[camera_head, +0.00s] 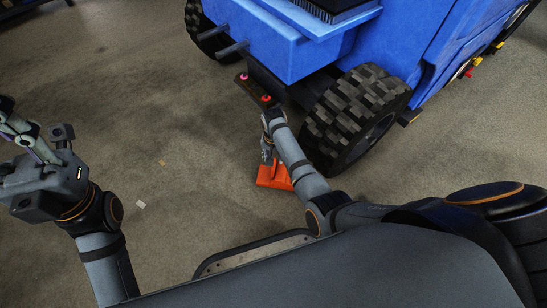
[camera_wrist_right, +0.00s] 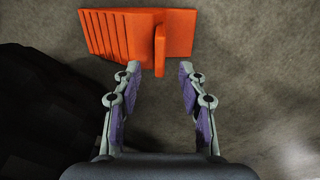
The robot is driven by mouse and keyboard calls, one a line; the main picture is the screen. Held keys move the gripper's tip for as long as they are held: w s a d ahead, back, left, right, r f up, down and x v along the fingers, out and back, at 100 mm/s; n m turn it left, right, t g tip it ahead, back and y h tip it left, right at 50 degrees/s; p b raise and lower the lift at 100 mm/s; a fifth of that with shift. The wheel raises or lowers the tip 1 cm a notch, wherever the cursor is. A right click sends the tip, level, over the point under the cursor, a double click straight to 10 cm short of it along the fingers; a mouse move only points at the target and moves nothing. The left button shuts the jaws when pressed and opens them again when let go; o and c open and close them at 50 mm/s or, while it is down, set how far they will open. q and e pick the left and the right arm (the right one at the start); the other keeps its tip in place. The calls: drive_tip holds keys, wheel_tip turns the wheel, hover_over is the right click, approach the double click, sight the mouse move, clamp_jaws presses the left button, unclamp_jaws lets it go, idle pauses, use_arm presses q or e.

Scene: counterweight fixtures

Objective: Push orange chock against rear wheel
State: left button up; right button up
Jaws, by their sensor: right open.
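The orange chock (camera_head: 274,180) lies on the floor left of the big black rear wheel (camera_head: 352,118); my right forearm hides part of the gap. In the right wrist view the chock (camera_wrist_right: 120,35) shows its ribbed face to the left and an upright fin on its right part. My right gripper (camera_wrist_right: 160,72) is open, its fingertips on either side of the fin's near end without visible grip. It is low by the chock in the head view (camera_head: 267,158). My left gripper (camera_head: 18,125) is raised at the left edge, away from the chock; its finger opening is unclear.
The blue vehicle (camera_head: 290,42) fills the top and right, with another black wheel (camera_head: 208,30) at the upper left. A dark shape, probably the tyre (camera_wrist_right: 40,120), fills the left of the wrist view. The floor left of the chock is largely clear.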

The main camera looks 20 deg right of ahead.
sight(274, 166)
wheel_tip(274, 166, down, 5)
drive_tip(key=b, duration=0.5)
drive_tip(key=shift+f+b, duration=0.1)
drive_tip(key=shift+b, duration=0.2)
drive_tip(key=shift+f, duration=0.95)
drive_tip(key=shift+f+b, duration=0.35)
drive_tip(key=shift+f, duration=0.25)
drive_tip(key=c, duration=0.8)
drive_tip(key=shift+a, duration=0.1)
clamp_jaws()
